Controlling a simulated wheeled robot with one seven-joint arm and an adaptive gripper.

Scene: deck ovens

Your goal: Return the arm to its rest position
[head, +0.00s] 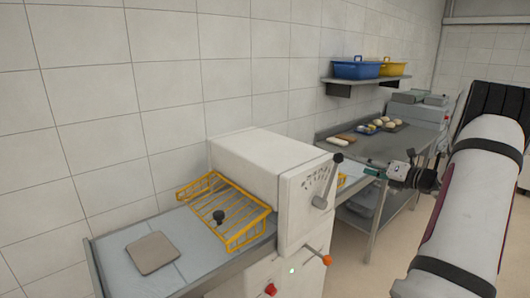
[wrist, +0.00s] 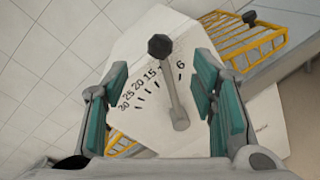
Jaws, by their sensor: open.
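My gripper (head: 372,171) is open and empty at the right of the white machine, with its teal finger pads pointing toward the machine's dial face. In the wrist view, the two pads of my gripper (wrist: 161,98) stand wide apart. The grey lever (wrist: 174,95) with a black knob shows between them, and neither pad appears to touch it. The lever points up between the marks 15 and 6. In the head view the lever (head: 325,186) stands to the left of my gripper. My arm (head: 471,192) reaches in from the right.
The white machine (head: 253,162) has a yellow wire guard (head: 228,205) and an orange-knobbed handle (head: 326,260). A flat tan dough piece (head: 152,253) lies on its left bed. Behind are a steel table (head: 365,147) with dough pieces and a shelf with blue (head: 356,70) and yellow tubs.

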